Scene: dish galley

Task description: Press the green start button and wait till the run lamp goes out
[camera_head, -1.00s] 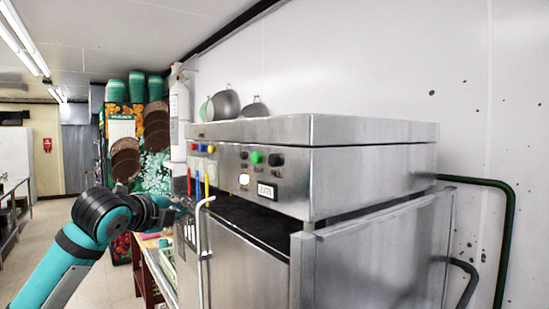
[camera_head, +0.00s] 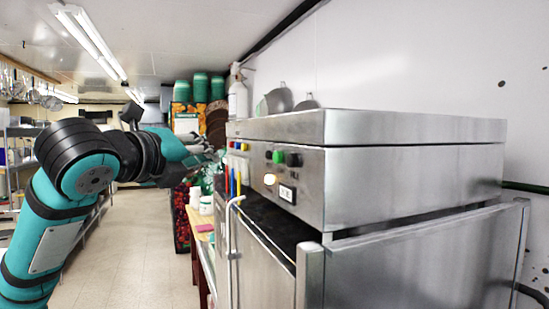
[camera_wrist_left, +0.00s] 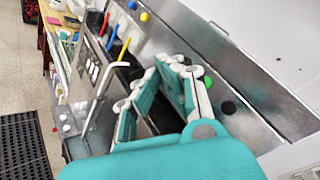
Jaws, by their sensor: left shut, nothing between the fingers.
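The green start button (camera_head: 293,159) sits on the steel front panel of the dishwasher (camera_head: 415,190), beside dark knobs. The run lamp (camera_head: 270,179) glows below it, next to a small display (camera_head: 287,193). My left gripper (camera_head: 212,153) is shut and empty, in front of and left of the panel in the head view, apart from the button. In the left wrist view the green button (camera_wrist_left: 208,82) shows just right of the teal fingers (camera_wrist_left: 158,78), with a black knob (camera_wrist_left: 228,107) below it. The lamp cannot be made out there. My right gripper is not in view.
A bent bar handle (camera_head: 234,235) stands out from the machine's front. Coloured levers (camera_head: 238,180) are at the panel's far end. A side table with white containers (camera_head: 205,204) lies beyond. The aisle floor (camera_head: 150,230) at left is clear.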

